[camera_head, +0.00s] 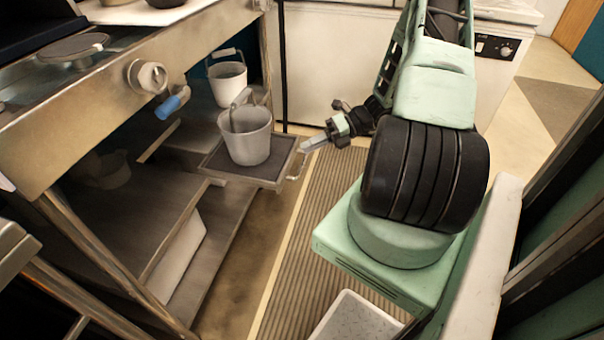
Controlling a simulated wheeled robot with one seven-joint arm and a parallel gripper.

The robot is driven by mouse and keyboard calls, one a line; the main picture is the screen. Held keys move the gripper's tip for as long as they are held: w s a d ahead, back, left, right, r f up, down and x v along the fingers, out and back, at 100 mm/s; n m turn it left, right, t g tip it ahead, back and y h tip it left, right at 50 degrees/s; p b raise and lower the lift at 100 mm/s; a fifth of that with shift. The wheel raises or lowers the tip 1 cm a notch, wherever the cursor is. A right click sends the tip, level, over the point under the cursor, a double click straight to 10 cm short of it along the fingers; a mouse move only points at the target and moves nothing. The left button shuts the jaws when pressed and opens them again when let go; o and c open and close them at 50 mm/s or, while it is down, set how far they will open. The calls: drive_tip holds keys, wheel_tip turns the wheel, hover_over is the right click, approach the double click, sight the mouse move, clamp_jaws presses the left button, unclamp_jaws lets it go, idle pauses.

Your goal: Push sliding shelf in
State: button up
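The sliding shelf (212,163) is a dark tray with a metal rim, pulled out to the right from under the metal counter. A grey bucket (247,146) with a raised handle stands upright on it. A small handle (300,168) sits at the shelf's right edge. My gripper (304,147) is at the right of the shelf, beside its outer edge and close to the handle. Its fingers point left. They are too small to tell whether they are open or shut, or whether they touch the shelf. Nothing is visibly held.
A second bucket (227,84) stands behind, under the counter (100,115). A lower shelf (130,215) lies left of the sliding shelf. A ribbed mat (300,240) covers the floor, and a white cabinet (330,60) stands behind.

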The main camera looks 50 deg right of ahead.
drive_tip(key=s+d+f+m+t+h+b, duration=0.2)
drive_tip(key=s+d+f+m+t+h, duration=0.35)
drive_tip(key=s+d+f+m, duration=0.5)
drive_tip(key=m+b, duration=0.1)
drive_tip(key=b, duration=0.1)
approach(302, 163)
drive_tip(key=shift+t, duration=0.35)
drive_tip(key=x, duration=0.3)
drive_tip(key=f+x, duration=0.1)
drive_tip(key=x, duration=0.6)
drive_tip(key=shift+s+a+f, duration=0.1)
drive_tip(key=shift+f, duration=0.05)
clamp_jaws()
